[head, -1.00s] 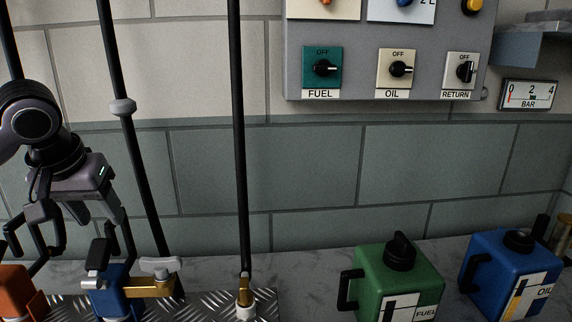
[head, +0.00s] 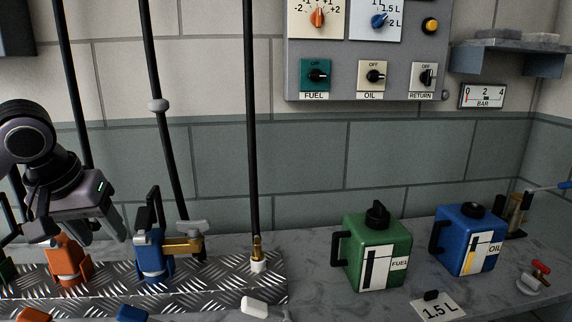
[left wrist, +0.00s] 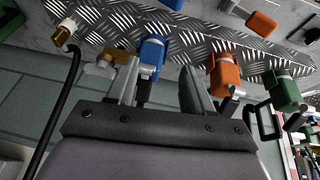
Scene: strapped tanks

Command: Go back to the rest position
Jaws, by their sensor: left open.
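My left gripper (head: 75,232) hangs at the left of the head view, open and empty, in front of the wall and above the tread plate. In the picture it overlaps the space over the small orange tank (head: 67,262), left of the small blue tank (head: 152,262). In the left wrist view my left gripper (left wrist: 160,92) has its fingers apart with nothing between them; the blue tank (left wrist: 152,52) and the orange tank (left wrist: 226,75) lie beyond the fingertips. My right gripper is not in view.
Tread plate (head: 210,278) edges the bench at left. Black hoses (head: 250,120) hang from above. A green FUEL can (head: 376,255), a blue OIL can (head: 466,240) and a 1.5 L card (head: 438,307) are at right. A dial panel (head: 345,85) and shelf (head: 505,47) are above.

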